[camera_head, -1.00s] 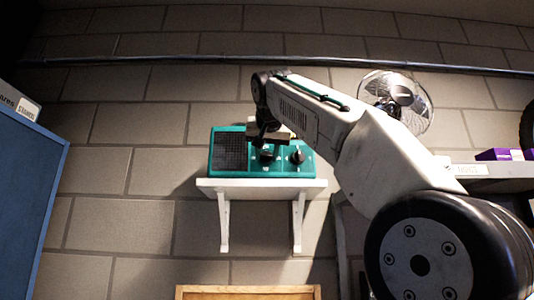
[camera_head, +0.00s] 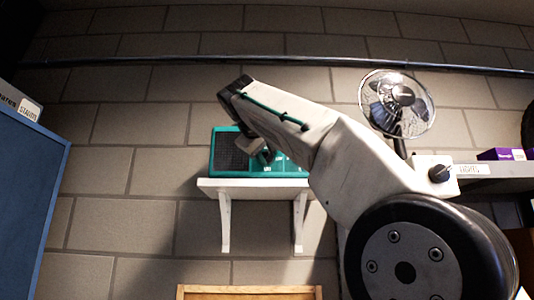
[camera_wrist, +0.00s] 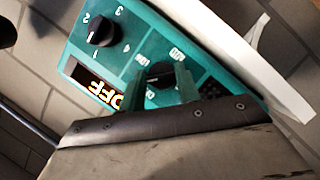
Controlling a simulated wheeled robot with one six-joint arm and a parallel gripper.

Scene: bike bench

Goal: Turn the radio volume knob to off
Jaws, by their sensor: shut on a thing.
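The teal radio (camera_head: 228,152) sits on a small white wall shelf (camera_head: 212,187). In the wrist view its face (camera_wrist: 150,52) is seen tilted. A black knob (camera_wrist: 160,73) with a printed scale including 100 lies between the fingers of my gripper (camera_wrist: 163,84), which is shut on it. A second black knob (camera_wrist: 100,31) with numbers 1 to 4 stands free beside it. A lit display (camera_wrist: 95,84) shows bright characters that seem to read OFF, partly hidden. In the head view my gripper (camera_head: 265,152) is in front of the radio, and my arm hides the radio's right part.
A wire fan (camera_head: 397,102) stands to the right. A white box with a black knob (camera_head: 434,173) and a purple box (camera_head: 500,154) are on a shelf at the right. A blue panel (camera_head: 28,190) is at the left. A wood-framed board (camera_head: 250,292) is below the shelf.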

